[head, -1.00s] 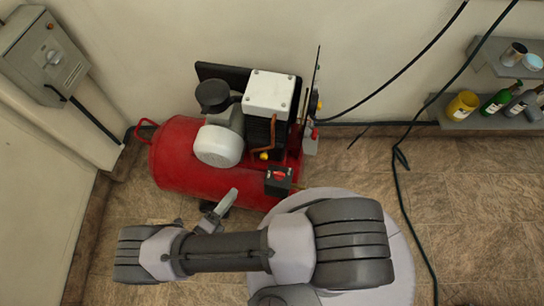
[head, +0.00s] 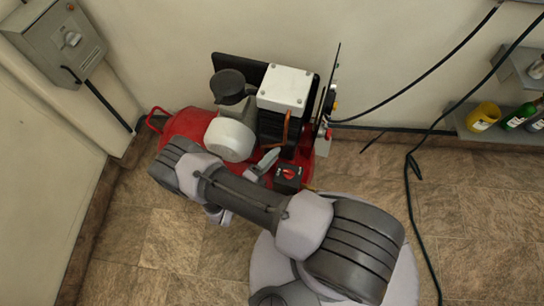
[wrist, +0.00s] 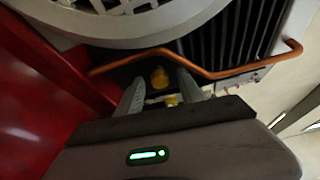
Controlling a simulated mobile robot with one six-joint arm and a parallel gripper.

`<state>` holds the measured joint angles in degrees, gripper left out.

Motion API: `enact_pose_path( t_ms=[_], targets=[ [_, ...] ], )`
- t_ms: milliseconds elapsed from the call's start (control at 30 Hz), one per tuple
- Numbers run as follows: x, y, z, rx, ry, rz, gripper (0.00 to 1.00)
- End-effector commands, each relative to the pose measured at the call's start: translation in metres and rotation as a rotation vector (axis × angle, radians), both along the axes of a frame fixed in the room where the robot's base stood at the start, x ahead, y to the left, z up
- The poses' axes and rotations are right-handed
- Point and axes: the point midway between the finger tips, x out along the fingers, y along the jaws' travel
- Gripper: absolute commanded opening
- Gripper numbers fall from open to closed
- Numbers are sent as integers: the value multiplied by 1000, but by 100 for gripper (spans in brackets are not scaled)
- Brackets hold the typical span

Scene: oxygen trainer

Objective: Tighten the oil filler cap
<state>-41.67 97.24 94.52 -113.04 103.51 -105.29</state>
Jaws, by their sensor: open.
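The yellow oil filler cap (wrist: 160,77) shows in the wrist view at the base of the compressor pump, below the copper pipe. A second small yellow part (wrist: 171,101) shows just below it. My gripper (wrist: 160,86) is open, with one finger on each side of the cap in the picture. I cannot tell whether the fingers touch it. In the head view my gripper (head: 267,162) reaches in beside the white motor, and the cap is hidden behind it. The red compressor tank (head: 188,124) is partly covered by my arm.
The copper pipe (wrist: 250,67) crosses close above the fingers. The finned pump block (head: 285,89), white motor (head: 229,139) and black switch box with red knob (head: 288,174) crowd the gripper. A dark cable (head: 411,175) hangs at the right.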

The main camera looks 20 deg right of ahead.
Motion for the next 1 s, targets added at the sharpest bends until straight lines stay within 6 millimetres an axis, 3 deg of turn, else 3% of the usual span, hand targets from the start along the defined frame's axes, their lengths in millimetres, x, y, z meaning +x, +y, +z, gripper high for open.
enact_pose_path(
  t_ms=[133,367,400,733,1000],
  targets=[
    [0,0,0,0,0,0,45],
    [0,1,0,1,-1,0,2],
    [0,1,0,1,-1,0,0],
    [0,1,1,32,-23,-1,0],
    [0,0,4,170,-124,-1,0]
  ],
)
